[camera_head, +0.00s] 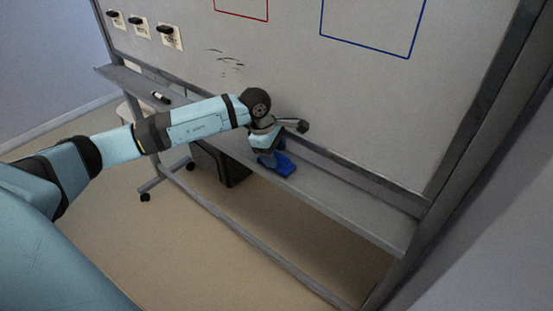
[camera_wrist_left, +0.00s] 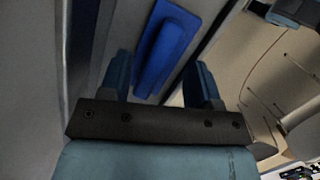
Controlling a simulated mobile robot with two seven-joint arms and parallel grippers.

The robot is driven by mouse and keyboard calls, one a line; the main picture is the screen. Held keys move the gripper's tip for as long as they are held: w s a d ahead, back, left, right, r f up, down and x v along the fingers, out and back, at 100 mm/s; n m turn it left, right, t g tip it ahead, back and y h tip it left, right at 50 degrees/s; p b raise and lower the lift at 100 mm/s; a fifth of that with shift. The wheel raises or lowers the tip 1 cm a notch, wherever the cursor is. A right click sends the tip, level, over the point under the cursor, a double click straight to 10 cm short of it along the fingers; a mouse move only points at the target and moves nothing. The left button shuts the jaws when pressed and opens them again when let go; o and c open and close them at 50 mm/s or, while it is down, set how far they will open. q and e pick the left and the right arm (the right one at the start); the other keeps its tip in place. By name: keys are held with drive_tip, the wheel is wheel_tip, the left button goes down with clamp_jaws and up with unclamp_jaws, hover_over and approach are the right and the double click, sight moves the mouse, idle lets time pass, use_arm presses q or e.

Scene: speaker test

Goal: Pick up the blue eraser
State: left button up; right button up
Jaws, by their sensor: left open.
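The blue eraser (camera_head: 282,166) lies on the grey ledge under the whiteboard in the head view. In the left wrist view the blue eraser (camera_wrist_left: 168,45) shows as a long block with a raised grip, between the two fingers. My left gripper (camera_head: 268,158) is over the eraser and partly hides it. In the left wrist view my left gripper (camera_wrist_left: 162,78) is open, one finger on each side of the eraser. I cannot tell whether the fingers touch it. My right gripper is not in view.
The whiteboard (camera_head: 370,115) rises behind the ledge (camera_head: 345,205), with several switch-like magnets (camera_head: 138,22) at its upper left. A dark box (camera_head: 222,165) stands below. The ledge right of the eraser is clear.

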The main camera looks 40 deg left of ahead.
use_arm(q)
drive_tip(key=shift+w+d+f, duration=0.15)
drive_tip(key=shift+f, duration=0.55)
clamp_jaws()
drive_tip(key=shift+r+b, duration=0.3)
drive_tip(key=shift+r, duration=0.5)
drive_tip(key=shift+s+r+b, duration=0.2)
drive_tip(key=shift+r, duration=0.25)
drive_tip(key=shift+s+r+b, duration=0.15)
drive_tip(key=shift+s+r, duration=0.05)
drive_tip(key=shift+r, duration=0.25)
drive_tip(key=s+a+b, duration=0.1)
drive_tip(key=s+b, duration=0.2)
drive_tip(key=s, duration=1.4)
drive_tip(key=shift+a, duration=0.25)
drive_tip(key=shift+s+r, duration=0.1)
